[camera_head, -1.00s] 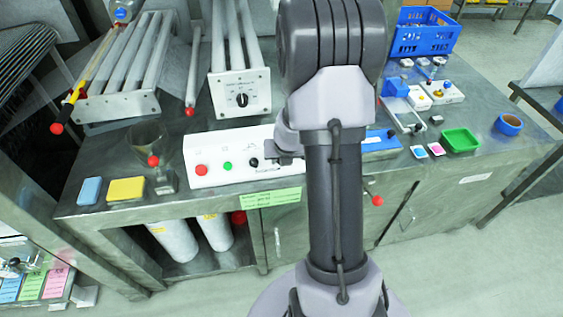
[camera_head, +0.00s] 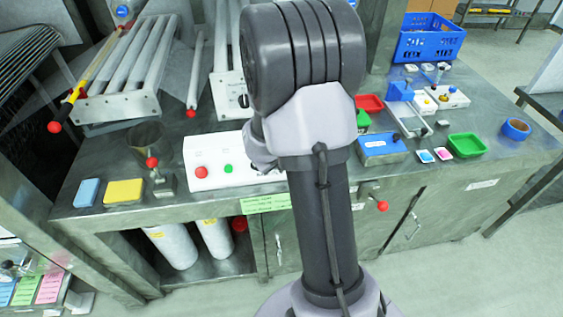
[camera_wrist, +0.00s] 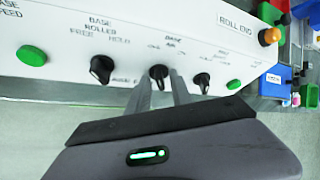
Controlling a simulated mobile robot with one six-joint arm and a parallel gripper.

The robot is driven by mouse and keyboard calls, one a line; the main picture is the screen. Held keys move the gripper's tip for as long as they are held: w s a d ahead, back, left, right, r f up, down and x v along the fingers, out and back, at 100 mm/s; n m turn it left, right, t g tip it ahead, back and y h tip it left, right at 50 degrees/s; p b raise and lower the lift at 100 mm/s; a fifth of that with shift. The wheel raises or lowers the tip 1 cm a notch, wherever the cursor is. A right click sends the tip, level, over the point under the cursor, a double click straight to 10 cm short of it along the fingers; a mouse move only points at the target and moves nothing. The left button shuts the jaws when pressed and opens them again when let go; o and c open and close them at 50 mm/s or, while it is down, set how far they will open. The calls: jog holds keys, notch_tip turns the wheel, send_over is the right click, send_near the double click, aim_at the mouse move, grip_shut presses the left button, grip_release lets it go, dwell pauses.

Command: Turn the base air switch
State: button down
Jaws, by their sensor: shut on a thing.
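The base air switch (camera_wrist: 158,72) is a small black knob under the "BASE AIR" label on the white control panel (camera_wrist: 60,22). My gripper (camera_wrist: 160,84) is shut on this knob in the wrist view, with one finger on each side; the fingers hide part of it. The knob's exact pointing direction is hard to read. The panel also shows in the head view (camera_head: 212,180), where my arm covers its right part, the switch and my fingertips.
Beside the switch are the base roller knob (camera_wrist: 102,68) on the left and another black knob (camera_wrist: 202,80) on the right. Green buttons (camera_wrist: 32,55) and an orange-red button (camera_wrist: 269,36) stand farther out. Blue and yellow pads (camera_head: 124,191) lie left of the panel.

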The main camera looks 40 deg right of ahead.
dwell(0.4)
jog(key=c, duration=1.5)
grip_release()
jog(key=p+v, duration=1)
jog(key=v, duration=0.7)
jog(key=shift+s+r, duration=0.15)
